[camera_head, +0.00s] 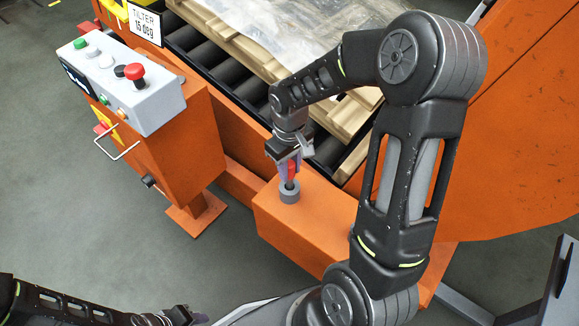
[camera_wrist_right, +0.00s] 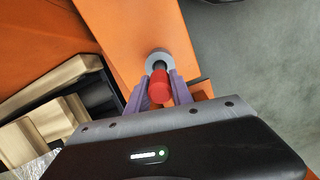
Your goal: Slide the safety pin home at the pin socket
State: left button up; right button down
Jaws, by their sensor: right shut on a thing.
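The safety pin (camera_head: 291,170) has a red grip and a dark shank. My right gripper (camera_head: 290,168) is shut on its red grip, which also shows between the purple-grey fingers in the right wrist view (camera_wrist_right: 160,88). The pin socket (camera_head: 289,193) is a grey ring on top of an orange block. The pin stands roughly upright over the ring, and its lower end meets the ring's opening. How deep it sits is hidden. The socket also shows in the right wrist view (camera_wrist_right: 158,60). My left gripper (camera_head: 178,317) is at the bottom edge, too small and cropped to read.
A control box (camera_head: 120,85) with buttons and a red mushroom knob stands at the left on an orange post. A roller bed (camera_head: 215,68) with a wrapped wooden pallet (camera_head: 238,45) lies behind the socket. Open grey floor lies in front of the orange block.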

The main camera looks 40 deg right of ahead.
jog(key=shift+f+b, duration=0.8)
jog(key=shift+f, duration=0.4)
jog(key=c, duration=1.1)
grip_release()
jog(key=shift+o, duration=0.2)
notch_tip(320, 180, up, 8)
jog(key=shift+f+p, duration=0.1)
jog(key=shift+p, duration=1)
jog(key=shift+w, duration=0.1)
